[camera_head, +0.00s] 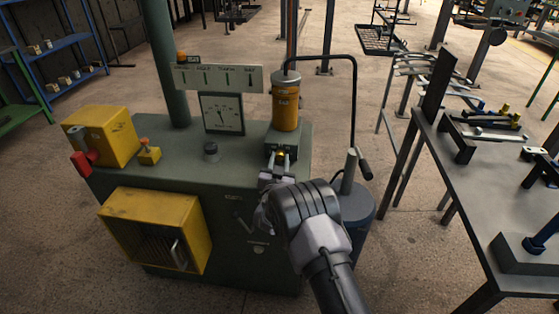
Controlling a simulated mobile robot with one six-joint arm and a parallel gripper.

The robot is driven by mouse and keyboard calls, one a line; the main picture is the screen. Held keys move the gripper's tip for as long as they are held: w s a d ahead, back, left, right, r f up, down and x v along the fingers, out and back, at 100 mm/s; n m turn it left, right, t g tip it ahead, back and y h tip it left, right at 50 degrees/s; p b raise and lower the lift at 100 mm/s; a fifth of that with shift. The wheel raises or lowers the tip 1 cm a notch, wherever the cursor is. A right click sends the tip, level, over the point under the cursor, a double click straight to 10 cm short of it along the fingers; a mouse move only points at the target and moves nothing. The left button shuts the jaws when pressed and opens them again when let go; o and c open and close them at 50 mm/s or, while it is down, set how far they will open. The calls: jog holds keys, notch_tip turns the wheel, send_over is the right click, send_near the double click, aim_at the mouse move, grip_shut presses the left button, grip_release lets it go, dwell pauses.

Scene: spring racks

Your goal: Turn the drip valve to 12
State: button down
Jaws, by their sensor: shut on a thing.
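An orange oil cylinder (286,103) stands upright on the right end of the green machine cabinet (220,160). Below it is a dark block with a small brass-yellow part (281,154), which I take to be the drip valve. My gripper (278,168) reaches up from the lower right to the front of this block. Its jaws are shut on the drip valve and largely hide it. The valve's scale and its setting cannot be read. A dial gauge (222,114) with a needle stands behind on the cabinet; its figures are too small to read.
A yellow box with a red knob (84,160) sits at the cabinet's left end. A bent black pipe (353,95) and blue drum (356,208) are close on the right. A workbench (470,200) stands farther right.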

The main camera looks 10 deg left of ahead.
jog(key=c, duration=1)
grip_release()
jog(key=s+p, duration=0.5)
jog(key=s, duration=1.2)
jog(key=shift+s+f, duration=0.1)
jog(key=shift+s, duration=0.15)
